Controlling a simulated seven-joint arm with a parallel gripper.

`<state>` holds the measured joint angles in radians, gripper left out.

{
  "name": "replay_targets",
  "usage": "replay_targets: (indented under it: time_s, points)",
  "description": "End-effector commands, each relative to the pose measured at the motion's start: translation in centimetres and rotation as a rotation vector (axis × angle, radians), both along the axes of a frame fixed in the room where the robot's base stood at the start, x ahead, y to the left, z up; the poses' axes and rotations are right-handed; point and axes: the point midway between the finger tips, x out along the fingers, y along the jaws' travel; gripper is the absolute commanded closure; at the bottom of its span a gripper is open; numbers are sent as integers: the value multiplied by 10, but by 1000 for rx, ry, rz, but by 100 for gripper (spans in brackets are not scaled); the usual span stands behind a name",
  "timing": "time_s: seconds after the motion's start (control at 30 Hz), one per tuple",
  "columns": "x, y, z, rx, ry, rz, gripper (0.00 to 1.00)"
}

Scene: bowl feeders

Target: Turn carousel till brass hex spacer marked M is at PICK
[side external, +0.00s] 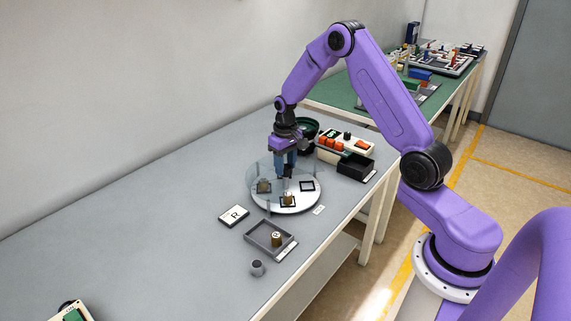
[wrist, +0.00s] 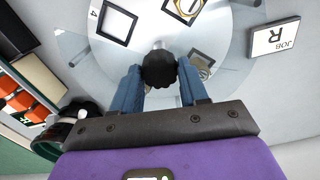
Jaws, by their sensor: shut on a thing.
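The carousel (side external: 297,208) is a pale round disc on the grey bench, with a clear cover over part of it. My gripper (side external: 286,174) is over its centre, pointing down. In the wrist view my gripper (wrist: 159,72) has its two blue fingers closed on a black round knob (wrist: 158,70) at the disc's hub. Two brass spacers, one at the left (side external: 264,186) and one at the front (side external: 288,201), sit in square frames on the disc. They also show in the wrist view (wrist: 201,66), (wrist: 186,7). Their marks are too small or blurred to read.
An empty black frame (wrist: 102,27) is by the number 4. A grey tray (side external: 255,238) holds a brass piece (side external: 277,239).

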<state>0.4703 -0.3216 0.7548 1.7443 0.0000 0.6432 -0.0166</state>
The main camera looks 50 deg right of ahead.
Motion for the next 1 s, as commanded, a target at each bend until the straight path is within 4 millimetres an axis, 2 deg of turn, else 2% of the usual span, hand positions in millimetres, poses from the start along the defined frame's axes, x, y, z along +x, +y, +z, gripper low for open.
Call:
replay_targets:
  time_s: [1.0]
  points:
    - [1,1,1,-1,-4,507,100]
